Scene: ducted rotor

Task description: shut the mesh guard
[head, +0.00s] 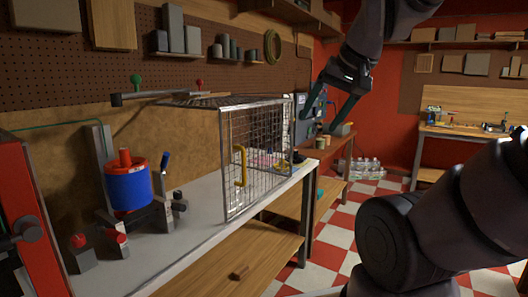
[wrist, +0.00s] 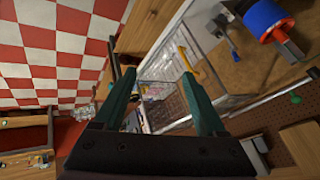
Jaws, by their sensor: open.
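The mesh guard (head: 262,150) is a wire cage with a metal frame on the grey workbench. Its upright panel stands near the bench's front edge and carries a yellow handle (head: 243,168). I cannot tell how far the guard stands open.
A blue drum with a red top (head: 128,188) stands on the workbench (head: 195,235) left of the guard. A horizontal bar (head: 150,97) runs above the bench. A side bench (head: 460,132) stands at the back right. The checkered floor (head: 335,238) is clear in front.

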